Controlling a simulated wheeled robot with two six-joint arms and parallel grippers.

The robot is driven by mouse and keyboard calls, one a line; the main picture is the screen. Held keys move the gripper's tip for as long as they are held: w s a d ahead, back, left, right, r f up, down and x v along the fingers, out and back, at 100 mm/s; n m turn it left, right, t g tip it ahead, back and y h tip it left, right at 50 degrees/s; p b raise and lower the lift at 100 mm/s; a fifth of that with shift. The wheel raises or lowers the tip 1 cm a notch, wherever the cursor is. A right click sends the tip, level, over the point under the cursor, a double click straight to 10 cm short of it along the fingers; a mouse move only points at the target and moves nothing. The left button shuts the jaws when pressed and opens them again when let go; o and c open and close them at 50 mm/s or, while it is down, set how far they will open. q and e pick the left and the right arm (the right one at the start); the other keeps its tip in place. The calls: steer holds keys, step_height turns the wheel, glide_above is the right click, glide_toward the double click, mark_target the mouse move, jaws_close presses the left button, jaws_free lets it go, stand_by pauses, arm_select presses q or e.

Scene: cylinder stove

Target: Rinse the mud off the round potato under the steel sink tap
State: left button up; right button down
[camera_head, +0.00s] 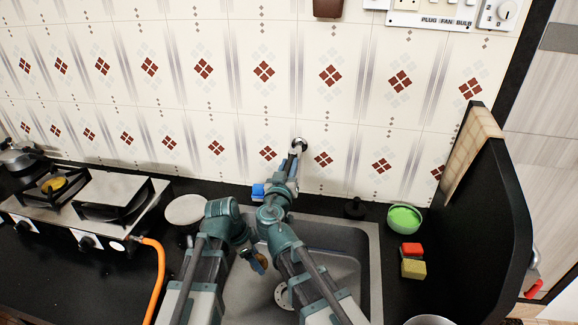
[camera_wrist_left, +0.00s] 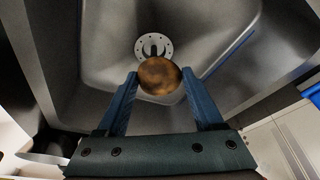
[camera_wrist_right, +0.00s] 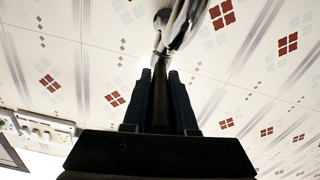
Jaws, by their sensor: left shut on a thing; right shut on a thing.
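The round potato (camera_wrist_left: 159,76) is brown with darker muddy patches. My left gripper (camera_head: 260,263) is shut on it, one finger on each side, and holds it over the sink basin (camera_head: 340,262), above the drain (camera_wrist_left: 140,48) in the left wrist view. In the head view the potato is mostly hidden by the gripper. The chrome steel tap (camera_head: 299,143) comes out of the tiled wall; it also shows in the right wrist view (camera_wrist_right: 182,22). My right gripper (camera_wrist_right: 160,76) is shut on the tap, its fingers close together at its near end. I cannot make out running water.
A stove (camera_head: 85,210) with an orange hose (camera_head: 160,275) stands at the left. A white plate (camera_head: 186,209) lies left of the sink. A green bowl (camera_head: 404,219) and red and yellow blocks (camera_head: 412,262) stand at the right, before a black partition (camera_head: 480,220).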

stand_by(0.5)
steer(key=shift+s+d+n+y, duration=0.15)
steer(key=shift+d+n+y, duration=0.4)
steer(key=shift+y, duration=0.25)
arm_select(q)
steer(key=shift+d, duration=0.4)
arm_select(e)
steer(key=n+y, duration=0.2)
steer(key=shift+d+y, duration=0.2)
steer(key=shift+y, duration=0.2)
steer(key=c, duration=0.7)
jaws_free()
